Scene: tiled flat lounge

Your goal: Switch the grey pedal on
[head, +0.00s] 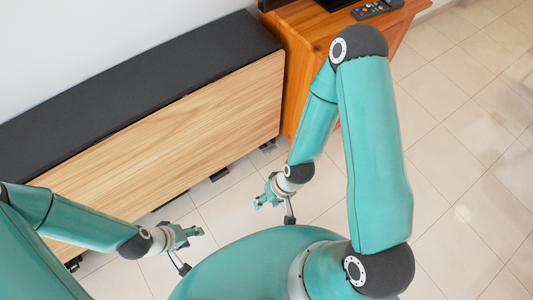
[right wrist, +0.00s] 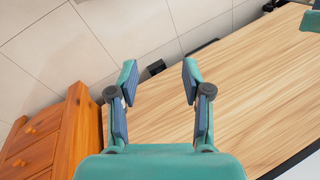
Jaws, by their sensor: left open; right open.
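I cannot make out the grey pedal with certainty. Small dark pieces show low along the front of the wood-fronted bench in the head view, one a dark block (head: 219,174) and one a greyer piece (head: 268,146) near its right end. In the right wrist view a dark block (right wrist: 156,67) shows between the fingertips, beyond the bench edge. My right gripper (head: 266,192) is open and empty, in front of the bench; its spread fingers also show in the right wrist view (right wrist: 159,80). My left gripper (head: 193,234) is open and empty, further left.
The bench (head: 180,125) has a black top (head: 140,75) and stands against the white wall. An orange wooden cabinet (head: 305,45) stands to its right, with a remote control (head: 377,9) on top. The tiled floor (head: 470,150) is clear on the right.

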